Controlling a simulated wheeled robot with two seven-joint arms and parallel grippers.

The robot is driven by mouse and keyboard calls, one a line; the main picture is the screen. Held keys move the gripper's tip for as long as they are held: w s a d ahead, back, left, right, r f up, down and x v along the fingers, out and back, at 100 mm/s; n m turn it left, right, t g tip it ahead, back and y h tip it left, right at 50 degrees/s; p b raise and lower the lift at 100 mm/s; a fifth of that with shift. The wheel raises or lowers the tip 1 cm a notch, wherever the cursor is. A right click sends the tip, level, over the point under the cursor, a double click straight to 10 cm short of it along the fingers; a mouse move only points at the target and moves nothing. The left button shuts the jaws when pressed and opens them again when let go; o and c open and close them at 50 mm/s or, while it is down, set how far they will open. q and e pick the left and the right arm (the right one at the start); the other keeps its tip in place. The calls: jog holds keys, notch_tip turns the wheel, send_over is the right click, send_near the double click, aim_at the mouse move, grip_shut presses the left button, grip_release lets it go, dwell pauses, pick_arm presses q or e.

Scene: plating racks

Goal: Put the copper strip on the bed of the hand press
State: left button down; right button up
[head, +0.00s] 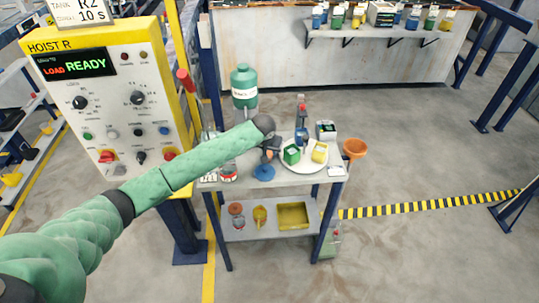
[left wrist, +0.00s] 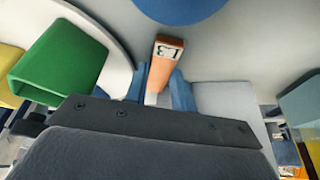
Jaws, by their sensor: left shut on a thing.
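My left gripper (left wrist: 160,88) is shut on the copper strip (left wrist: 164,62), with its blue fingers on either side. The strip is orange-brown with a small marked white label near its far end. In the head view my left gripper (head: 270,148) is over the small table, small and partly hidden by my arm. I cannot make out the strip there. My right gripper is not in view.
The table (head: 328,178) holds a white round tray (head: 310,166) with a green box (head: 291,155) and a yellow box (head: 319,152). A blue disc (head: 263,173), an orange funnel (head: 355,148) and a green bottle (head: 244,86) are close by. A control panel (head: 110,100) stands left.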

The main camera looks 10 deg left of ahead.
pick_arm(q)
jog(key=shift+f, duration=0.1)
jog(key=shift+f, duration=0.15)
jog(key=c, duration=1.5)
grip_release()
jog(key=shift+o, duration=0.2)
